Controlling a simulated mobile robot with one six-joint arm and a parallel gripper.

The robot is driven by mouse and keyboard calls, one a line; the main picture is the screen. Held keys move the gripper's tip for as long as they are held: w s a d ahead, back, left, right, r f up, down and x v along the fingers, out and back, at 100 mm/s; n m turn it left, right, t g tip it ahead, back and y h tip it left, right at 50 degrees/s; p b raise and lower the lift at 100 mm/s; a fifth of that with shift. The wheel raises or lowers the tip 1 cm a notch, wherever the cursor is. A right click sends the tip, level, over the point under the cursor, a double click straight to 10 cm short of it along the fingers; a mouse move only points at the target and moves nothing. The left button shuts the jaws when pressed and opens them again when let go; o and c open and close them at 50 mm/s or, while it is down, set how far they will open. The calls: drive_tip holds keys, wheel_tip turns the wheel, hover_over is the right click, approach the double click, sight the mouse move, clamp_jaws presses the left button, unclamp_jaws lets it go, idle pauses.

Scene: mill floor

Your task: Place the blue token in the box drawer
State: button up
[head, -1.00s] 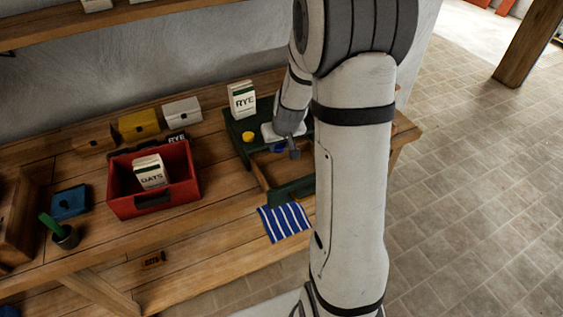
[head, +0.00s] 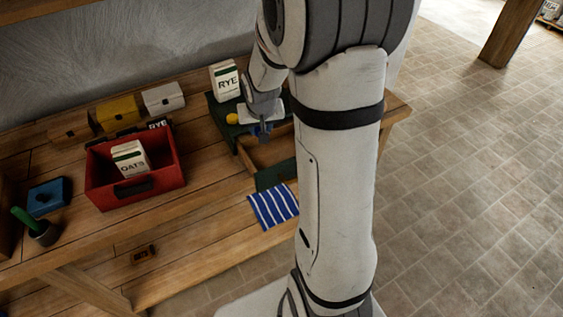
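The green box (head: 222,128) stands at the right end of the bench with its drawer (head: 279,176) pulled out toward the front. A small blue thing, apparently the blue token (head: 266,128), shows at the fingers of my gripper (head: 263,133). A yellow token (head: 232,118) sits on the left part of the green box. My gripper points down over the box, behind the open drawer. Its fingers and the blue token overlap in the picture, so I cannot tell whether they are closed on it. My arm hides the right part of the box and drawer.
A RYE carton (head: 225,81) stands at the box's back left. A red crate (head: 160,180) holding an OATS carton (head: 129,158) is to the left. A striped blue cloth (head: 274,206) lies before the drawer. Yellow (head: 118,112) and white (head: 163,98) small boxes stand behind.

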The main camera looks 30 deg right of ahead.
drive_tip(key=s+d+f+m+b, duration=0.1)
drive_tip(key=f+m, duration=0.1)
drive_tip(key=s+d+f+m+h+b, duration=0.1)
drive_tip(key=d+f+b, duration=0.1)
drive_tip(key=s+d+f+m+g+b, duration=0.1)
drive_tip(key=d+m+b, duration=0.1)
drive_tip(key=shift+s+f+m+h, duration=0.3)
drive_tip(key=shift+s+f+h, duration=0.1)
drive_tip(key=shift+f+b, duration=0.6)
drive_tip(key=shift+f, duration=1.55)
drive_tip(key=shift+f, duration=0.15)
drive_tip(key=o, duration=0.7)
drive_tip(key=shift+c, duration=0.2)
